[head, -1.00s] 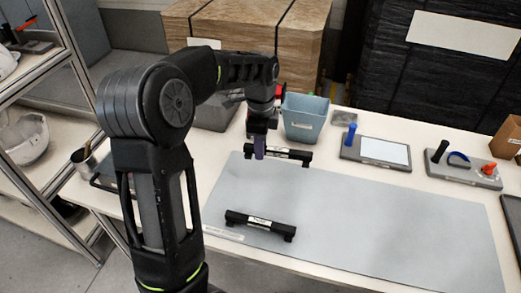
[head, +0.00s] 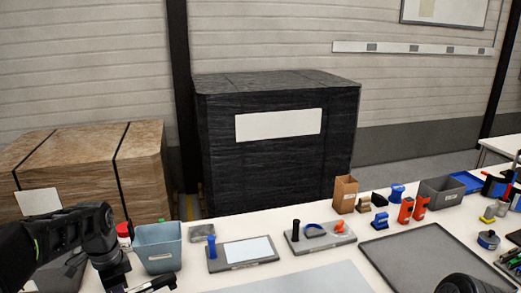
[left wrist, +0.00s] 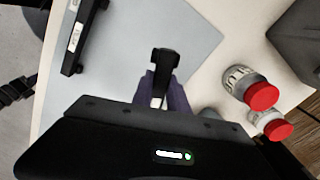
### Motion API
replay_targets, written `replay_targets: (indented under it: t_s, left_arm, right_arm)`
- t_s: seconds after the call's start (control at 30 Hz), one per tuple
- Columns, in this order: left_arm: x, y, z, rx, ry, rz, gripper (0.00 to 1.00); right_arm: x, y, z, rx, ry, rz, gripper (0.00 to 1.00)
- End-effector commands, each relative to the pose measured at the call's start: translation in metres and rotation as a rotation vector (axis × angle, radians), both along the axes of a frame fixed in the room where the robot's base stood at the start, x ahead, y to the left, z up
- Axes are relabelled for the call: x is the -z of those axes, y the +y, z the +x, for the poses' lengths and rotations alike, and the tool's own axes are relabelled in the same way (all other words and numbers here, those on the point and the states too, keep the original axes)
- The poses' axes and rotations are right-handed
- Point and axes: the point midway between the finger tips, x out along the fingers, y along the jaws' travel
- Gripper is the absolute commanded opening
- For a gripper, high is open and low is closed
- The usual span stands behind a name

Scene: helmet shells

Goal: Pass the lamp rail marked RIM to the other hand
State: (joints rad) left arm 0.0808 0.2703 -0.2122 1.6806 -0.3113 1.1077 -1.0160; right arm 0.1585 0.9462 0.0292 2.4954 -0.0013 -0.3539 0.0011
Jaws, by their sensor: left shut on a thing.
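My left gripper (left wrist: 163,92) is shut on a black lamp rail (left wrist: 164,62) with a pale label, seen end-on between the purple fingers in the left wrist view. In the head view my left gripper (head: 118,284) is at the bottom left, and part of the held rail (head: 157,283) shows beside it, cut by the frame edge. A second black lamp rail (left wrist: 82,38) with a white label lies at the upper left of the left wrist view. The lettering on both rails is too small to read.
A blue-grey bin (head: 158,250) stands just behind the left gripper. Two red-capped bottles (left wrist: 262,95) (left wrist: 277,130) show in the left wrist view. A tool board (head: 243,255), another board (head: 318,240) and a dark tray (head: 420,262) line the table. The grey mat (head: 310,281) looks clear.

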Motion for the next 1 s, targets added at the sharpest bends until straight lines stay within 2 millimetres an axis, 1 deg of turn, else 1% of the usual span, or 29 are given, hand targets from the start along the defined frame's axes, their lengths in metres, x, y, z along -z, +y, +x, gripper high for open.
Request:
replay_targets:
  t_s: [0.1, 0.17, 0.27, 0.37, 0.47, 0.5, 0.57, 0.6, 0.7, 0.83, 1.0]
  left_arm:
    - [0.002, -0.002, 0.003, -0.229, -0.005, -0.003, 0.0]
    - [0.005, -0.008, 0.006, -0.361, -0.005, -0.005, 0.0]
    - [0.009, -0.026, 0.013, -0.577, -0.004, -0.01, 0.0]
    - [0.015, -0.053, 0.023, -0.771, -0.002, -0.015, 0.0]
    - [0.021, -0.087, 0.031, -0.917, 0.003, -0.017, 0.0]
    - [0.024, -0.104, 0.034, -0.954, 0.006, -0.015, 0.0]
    - [0.026, -0.128, 0.037, -0.965, 0.008, -0.013, 0.0]
    - [0.027, -0.14, 0.038, -0.941, 0.009, -0.01, 0.0]
    - [0.029, -0.163, 0.039, -0.89, 0.011, -0.004, 0.0]
    - [0.028, -0.175, 0.039, -0.862, 0.008, -0.003, 0.0]
    - [0.028, -0.175, 0.04, -0.859, 0.007, -0.004, 0.0]
  right_arm:
    - [0.0, 0.0, 0.0, 0.0, 0.0, 0.0, 0.36]
    - [0.0, 0.0, 0.0, 0.0, 0.0, 0.0, 0.36]
    - [0.0, 0.0, 0.0, 0.0, 0.0, 0.0, 0.36]
    - [0.0, 0.0, 0.0, 0.0, 0.0, 0.0, 0.36]
    - [0.0, 0.0, 0.0, 0.0, 0.0, 0.0, 0.36]
    - [0.0, 0.0, 0.0, 0.0, 0.0, 0.0, 0.36]
    - [0.0, 0.0, 0.0, 0.0, 0.0, 0.0, 0.36]
    - [0.0, 0.0, 0.0, 0.0, 0.0, 0.0, 0.36]
    - [0.0, 0.0, 0.0, 0.0, 0.0, 0.0, 0.36]
    - [0.0, 0.0, 0.0, 0.0, 0.0, 0.0, 0.36]
    - [0.0, 0.0, 0.0, 0.0, 0.0, 0.0, 0.36]
